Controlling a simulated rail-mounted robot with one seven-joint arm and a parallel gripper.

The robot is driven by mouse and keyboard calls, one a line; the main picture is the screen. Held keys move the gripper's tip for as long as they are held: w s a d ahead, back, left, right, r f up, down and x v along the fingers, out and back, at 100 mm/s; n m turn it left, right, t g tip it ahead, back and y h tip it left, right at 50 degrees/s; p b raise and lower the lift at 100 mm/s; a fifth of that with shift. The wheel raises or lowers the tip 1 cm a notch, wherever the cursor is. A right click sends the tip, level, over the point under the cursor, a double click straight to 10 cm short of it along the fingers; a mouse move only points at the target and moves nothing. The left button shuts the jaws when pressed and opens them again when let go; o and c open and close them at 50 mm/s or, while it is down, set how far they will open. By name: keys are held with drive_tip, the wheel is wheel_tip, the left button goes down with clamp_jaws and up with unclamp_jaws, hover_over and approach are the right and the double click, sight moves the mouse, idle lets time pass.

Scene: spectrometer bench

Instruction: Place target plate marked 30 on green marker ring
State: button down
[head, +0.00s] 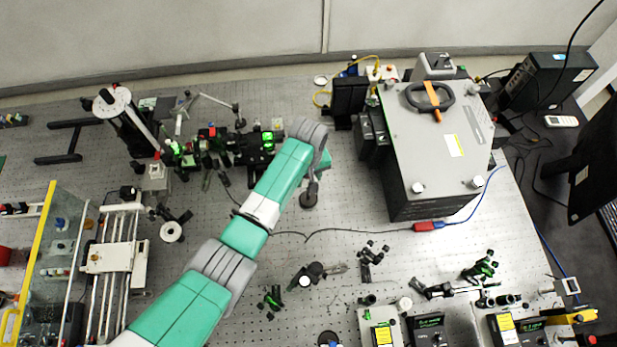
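My teal and grey arm reaches from the lower left to the middle of the bench in the head view. Its wrist bends down near the bench centre, left of the large grey box. The arm's end is small and dark there, and I cannot make out gripper fingers or anything held. I cannot pick out a plate marked 30; no number is readable. I cannot pick out a green marker ring for certain either. Bright green spots show on the optics (267,138) just left of the wrist, but their shape is too small to tell.
A large grey box (432,135) with a black handle stands right of the arm. A yellow-edged clear panel (38,250) and rail stage (112,257) stand at left. Instrument boxes (425,330) line the front right. A cable crosses the fairly open perforated bench (350,215).

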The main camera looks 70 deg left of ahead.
drive_tip(key=shift+f, duration=0.5)
drive_tip(key=shift+f, duration=0.15)
drive_tip(key=c, duration=0.7)
unclamp_jaws()
drive_tip(key=shift+c, duration=0.2)
wheel_tip(320, 180, up, 12)
drive_tip(key=shift+r+b, duration=0.15)
drive_tip(key=shift+b, duration=0.2)
